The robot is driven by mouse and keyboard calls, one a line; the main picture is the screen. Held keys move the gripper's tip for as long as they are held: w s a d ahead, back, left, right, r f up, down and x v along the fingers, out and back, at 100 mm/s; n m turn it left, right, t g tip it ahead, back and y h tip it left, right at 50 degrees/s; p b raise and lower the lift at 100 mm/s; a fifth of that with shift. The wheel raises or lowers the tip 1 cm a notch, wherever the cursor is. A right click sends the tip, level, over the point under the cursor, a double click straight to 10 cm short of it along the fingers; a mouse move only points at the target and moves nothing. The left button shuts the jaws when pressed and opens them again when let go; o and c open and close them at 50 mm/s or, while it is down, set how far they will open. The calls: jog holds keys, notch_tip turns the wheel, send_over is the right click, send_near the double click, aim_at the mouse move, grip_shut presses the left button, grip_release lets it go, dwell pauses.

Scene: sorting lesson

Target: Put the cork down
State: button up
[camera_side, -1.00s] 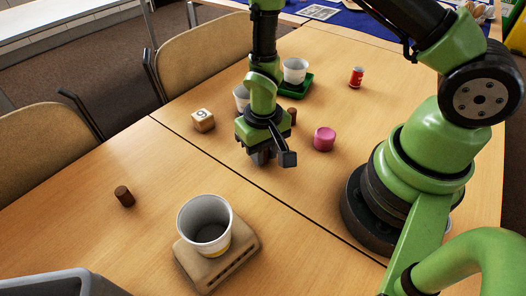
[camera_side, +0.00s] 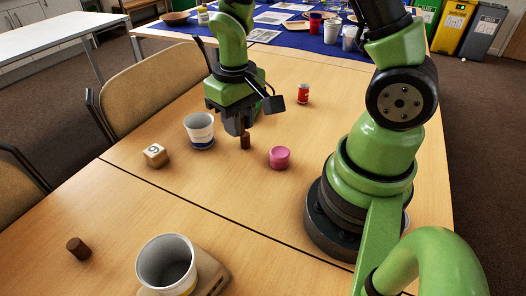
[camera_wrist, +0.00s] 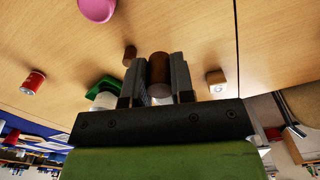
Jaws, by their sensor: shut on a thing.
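My gripper (camera_side: 238,128) is shut on a brown cylindrical cork, which shows between the jaws in the wrist view (camera_wrist: 159,70). In the side view the fingers hide the held cork. A similar brown cylinder (camera_side: 245,141) stands on the table just beside and below the fingertips; it also shows left of the jaws in the wrist view (camera_wrist: 130,55). How high the held cork is above the table I cannot tell.
A white cup (camera_side: 200,131) and a numbered wooden cube (camera_side: 155,156) stand left of my gripper. A pink cylinder (camera_side: 280,158) is to the right, a red can (camera_side: 303,94) behind. Another brown cylinder (camera_side: 78,248) and a cup (camera_side: 167,266) on a tan stand are nearer.

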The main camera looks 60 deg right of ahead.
notch_tip(320, 180, up, 2)
jog(key=n, duration=0.1)
send_over(280, 152)
jog(key=shift+f, duration=4.85)
jog(key=shift+f, duration=0.15)
jog(key=o, duration=0.9)
